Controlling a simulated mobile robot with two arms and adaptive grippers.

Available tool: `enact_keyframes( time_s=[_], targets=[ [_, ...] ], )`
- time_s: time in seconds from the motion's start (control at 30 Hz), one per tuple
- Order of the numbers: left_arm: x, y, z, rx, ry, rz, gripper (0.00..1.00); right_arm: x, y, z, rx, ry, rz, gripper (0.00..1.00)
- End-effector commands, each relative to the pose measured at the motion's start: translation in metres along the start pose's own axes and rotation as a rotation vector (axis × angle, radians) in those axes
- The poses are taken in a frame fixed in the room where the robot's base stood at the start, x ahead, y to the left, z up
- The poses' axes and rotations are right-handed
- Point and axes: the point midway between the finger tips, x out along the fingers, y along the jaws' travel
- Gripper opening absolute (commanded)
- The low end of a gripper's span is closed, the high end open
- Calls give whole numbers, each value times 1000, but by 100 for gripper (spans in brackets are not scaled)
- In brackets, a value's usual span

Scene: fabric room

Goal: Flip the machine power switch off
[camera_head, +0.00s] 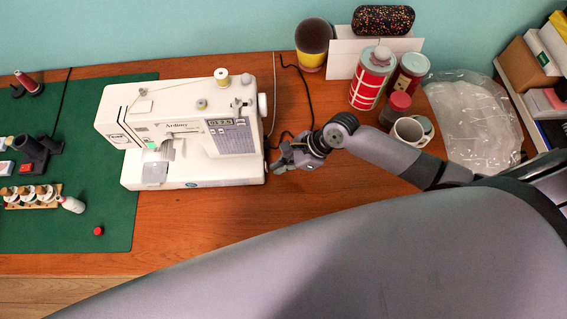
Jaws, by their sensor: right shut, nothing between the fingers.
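A white sewing machine (180,135) stands upright on the wooden table, partly on a green mat. Its display is lit, and a green-white light glows near its needle. My right gripper (279,164) is shut and empty at the lower right side of the machine, close to its base. I cannot tell whether the fingertips touch the machine. The power switch is not visible; the machine's right side faces the gripper and is mostly hidden. My left gripper is not in view.
A white mug (408,133), a red patterned tin (371,80) and a dark jar (395,108) stand right of my right gripper. A black cable (305,85) runs behind the machine. The green mat (60,235) holds spools and small tools. Bare table lies in front of the machine.

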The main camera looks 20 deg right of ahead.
Motion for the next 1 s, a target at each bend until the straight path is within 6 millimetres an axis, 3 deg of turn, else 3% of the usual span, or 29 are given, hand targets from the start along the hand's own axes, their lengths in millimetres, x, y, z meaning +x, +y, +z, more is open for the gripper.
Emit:
enact_keyframes(
  time_s=[0.23,0.53,1.0],
  targets=[
    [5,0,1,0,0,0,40,10,2,0,7,-98,6,0],
    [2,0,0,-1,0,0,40,6,1,4,-1,-98,5,0],
    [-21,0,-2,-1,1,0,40,-6,1,14,-1,-101,5,0]
  ],
)
